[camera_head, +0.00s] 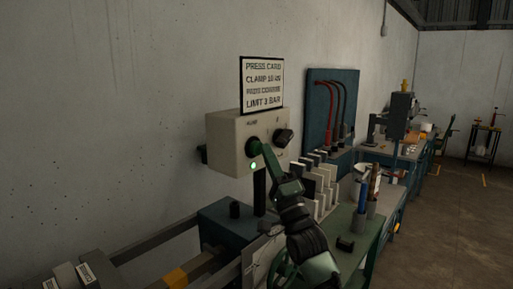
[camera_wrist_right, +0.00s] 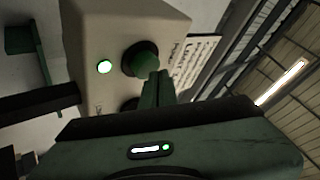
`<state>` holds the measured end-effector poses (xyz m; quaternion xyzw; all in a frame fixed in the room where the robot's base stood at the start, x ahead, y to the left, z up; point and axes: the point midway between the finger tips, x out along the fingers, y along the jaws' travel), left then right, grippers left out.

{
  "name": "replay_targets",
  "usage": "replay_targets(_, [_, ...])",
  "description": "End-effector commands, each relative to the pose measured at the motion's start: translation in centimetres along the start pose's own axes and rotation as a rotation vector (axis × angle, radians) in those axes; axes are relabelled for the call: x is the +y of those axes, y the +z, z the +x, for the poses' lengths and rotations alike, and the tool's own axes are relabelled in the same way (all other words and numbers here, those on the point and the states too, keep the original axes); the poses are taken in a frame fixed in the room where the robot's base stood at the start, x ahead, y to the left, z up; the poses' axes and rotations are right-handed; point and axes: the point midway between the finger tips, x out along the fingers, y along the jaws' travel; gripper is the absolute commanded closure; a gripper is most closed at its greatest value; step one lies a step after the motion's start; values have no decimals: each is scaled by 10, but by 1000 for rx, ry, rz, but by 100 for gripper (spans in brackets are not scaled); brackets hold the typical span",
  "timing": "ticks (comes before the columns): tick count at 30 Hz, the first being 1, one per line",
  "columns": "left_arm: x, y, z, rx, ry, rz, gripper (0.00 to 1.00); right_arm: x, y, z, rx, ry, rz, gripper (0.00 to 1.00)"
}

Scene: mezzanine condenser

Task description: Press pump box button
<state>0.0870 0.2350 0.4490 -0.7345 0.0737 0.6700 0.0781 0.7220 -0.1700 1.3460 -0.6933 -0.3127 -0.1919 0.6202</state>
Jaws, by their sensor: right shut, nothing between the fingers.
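The pump box (camera_head: 228,140) is a beige box on a dark post, with a green button (camera_head: 252,147) on its front face. It also shows in the wrist view (camera_wrist_right: 90,30), where the round green button (camera_wrist_right: 139,56) sticks out from the face. My right gripper (camera_head: 264,149) is shut and empty, with its fingertips right at the button. In the wrist view the fingertips (camera_wrist_right: 157,76) overlap the button's edge; I cannot tell whether they press it in. A small lamp (camera_head: 253,165) below the button glows green. My left gripper is out of view.
A dark knob (camera_head: 284,138) sits right of the button. A sign (camera_head: 262,82) stands on top of the box. Upright pale plates (camera_head: 322,180) and a green bench (camera_head: 362,240) lie close to the right of my arm. Open floor (camera_head: 450,230) is at the right.

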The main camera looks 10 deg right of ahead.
Motion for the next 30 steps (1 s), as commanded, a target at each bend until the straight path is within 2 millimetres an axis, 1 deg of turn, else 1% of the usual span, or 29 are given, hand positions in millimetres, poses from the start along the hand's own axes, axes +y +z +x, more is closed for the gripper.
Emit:
replay_targets(6, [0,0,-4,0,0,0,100,-6,-6,-8,0,1,-1,100])
replay_targets(17, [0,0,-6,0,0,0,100,-8,-8,-11,0,1,-2,100])
replay_targets(30, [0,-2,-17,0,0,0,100,-30,-30,-41,0,2,-2,100])
